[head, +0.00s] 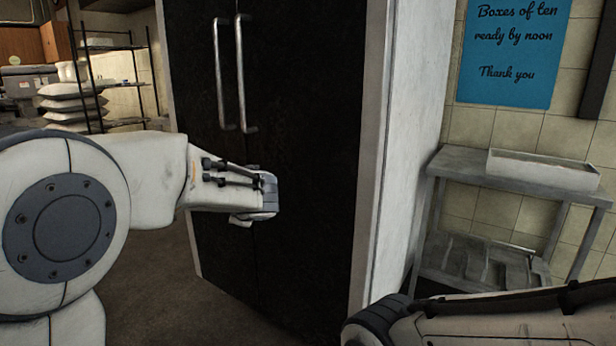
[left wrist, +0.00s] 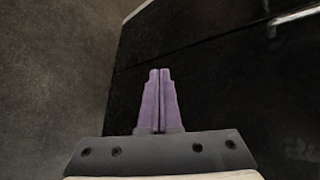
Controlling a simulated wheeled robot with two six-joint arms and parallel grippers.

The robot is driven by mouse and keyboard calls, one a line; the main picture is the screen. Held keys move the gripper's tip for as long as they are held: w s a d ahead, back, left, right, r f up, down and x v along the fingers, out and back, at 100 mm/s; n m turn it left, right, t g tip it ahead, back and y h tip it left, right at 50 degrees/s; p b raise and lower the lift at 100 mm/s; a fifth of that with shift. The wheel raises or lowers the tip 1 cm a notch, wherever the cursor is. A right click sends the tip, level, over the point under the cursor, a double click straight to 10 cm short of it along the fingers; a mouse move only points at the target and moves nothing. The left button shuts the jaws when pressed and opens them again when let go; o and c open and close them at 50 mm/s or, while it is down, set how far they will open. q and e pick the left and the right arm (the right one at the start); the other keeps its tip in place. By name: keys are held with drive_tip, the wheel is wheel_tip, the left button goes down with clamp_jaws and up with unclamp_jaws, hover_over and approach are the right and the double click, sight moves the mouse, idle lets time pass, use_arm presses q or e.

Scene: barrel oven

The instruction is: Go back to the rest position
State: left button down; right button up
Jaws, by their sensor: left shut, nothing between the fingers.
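My left arm comes in from the left in the head view, with its wrist end in front of a dark cabinet with two doors (head: 310,120). My left gripper (left wrist: 158,72) shows in the left wrist view with its two purple fingers shut together and nothing between them. Dark door surface and brown floor lie beyond the fingertips. In the head view the left fingers are hidden behind the wrist. Part of my right arm shows at the bottom right of the head view, but its gripper cannot be made out.
The cabinet has two vertical metal handles (head: 243,75), and both doors look closed. A metal table (head: 465,163) with a white tray (head: 543,170) stands at the right, below a blue sign (head: 513,50). Stacked white sacks (head: 72,103) and a rack are at the back left. Floor (head: 150,265) shows left of the cabinet.

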use_arm(q)
drive_tip(key=s+d+f+n+g+h, duration=0.2)
drive_tip(key=s+d+f+n+g, duration=0.25)
drive_tip(key=s, duration=0.85)
drive_tip(key=s+d+f+n+g+h, duration=0.1)
drive_tip(key=s+d+f+n+g, duration=0.3)
drive_tip(key=s, duration=0.8)
drive_tip(key=s+d+f+n+g+h, duration=0.2)
drive_tip(key=s+f, duration=0.4)
drive_tip(key=s, duration=0.7)
wheel_tip(320, 180, up, 31)
drive_tip(key=s+p, duration=0.1)
drive_tip(key=p, duration=3)
drive_tip(key=shift+d+n+h, duration=0.2)
drive_tip(key=shift+n+h, duration=0.1)
drive_tip(key=shift+n, duration=0.05)
drive_tip(key=shift+s+f+g, duration=0.1)
drive_tip(key=shift+f+g, duration=0.05)
drive_tip(key=shift+g, duration=0.1)
